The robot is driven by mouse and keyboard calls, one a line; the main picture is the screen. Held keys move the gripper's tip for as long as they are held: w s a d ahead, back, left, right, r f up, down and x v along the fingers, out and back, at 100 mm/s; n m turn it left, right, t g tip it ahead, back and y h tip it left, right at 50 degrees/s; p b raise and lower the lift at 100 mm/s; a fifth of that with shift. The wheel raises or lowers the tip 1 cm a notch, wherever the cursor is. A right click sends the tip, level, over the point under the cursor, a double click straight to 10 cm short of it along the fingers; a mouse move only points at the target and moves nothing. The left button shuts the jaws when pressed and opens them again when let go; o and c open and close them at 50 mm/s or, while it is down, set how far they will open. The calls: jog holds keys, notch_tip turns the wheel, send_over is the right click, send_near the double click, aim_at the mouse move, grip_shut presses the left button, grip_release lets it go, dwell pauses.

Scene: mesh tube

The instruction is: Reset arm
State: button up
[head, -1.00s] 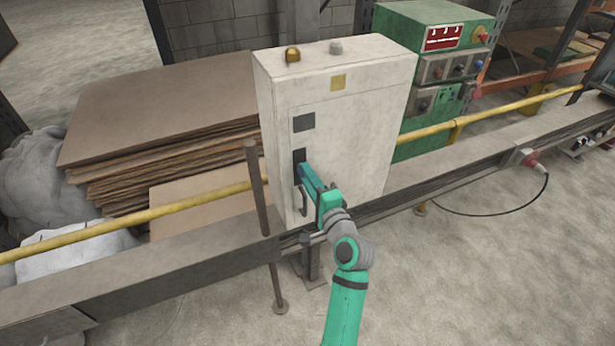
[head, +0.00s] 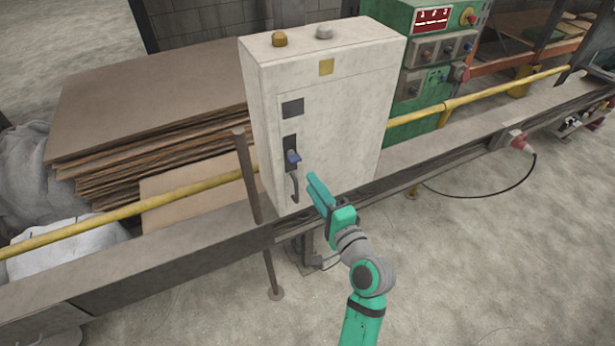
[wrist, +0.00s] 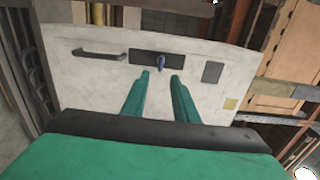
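My gripper (head: 314,186) is in front of the white cabinet (head: 345,125), apart from it and a little right of the cabinet's handle. In the wrist view my gripper (wrist: 162,76) shows two teal fingers with a gap between them and nothing held. A blue knob (head: 293,157) sits on a dark plate on the cabinet front. It also shows in the wrist view as a blue knob (wrist: 160,64), just beyond the fingertips and between them. The dark handle (head: 294,187) is below the knob in the head view.
A brown post (head: 248,180) stands left of the cabinet. Stacked boards (head: 150,90) lie left, and a green control box (head: 430,60) stands right. The floor at right is open.

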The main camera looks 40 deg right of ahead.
jog(key=shift+s+a, duration=0.1)
jog(key=shift+s, duration=0.45)
jog(key=shift+s, duration=0.1)
jog(key=s+a+f+n+g, duration=0.1)
jog(key=s+a+f+n, duration=0.3)
jog(key=a+f, duration=0.45)
jog(key=s+a+f+n+g, duration=0.2)
jog(key=s+a+f+n, duration=0.15)
jog(key=a+f, duration=0.5)
jog(key=s+a+r+n+y, duration=0.2)
jog(key=s+a+n+y, duration=0.2)
jog(key=s+a+n, duration=0.9)
jog(key=s+a, duration=0.5)
jog(key=shift+s+r+t, duration=0.2)
jog(key=shift+t, duration=0.2)
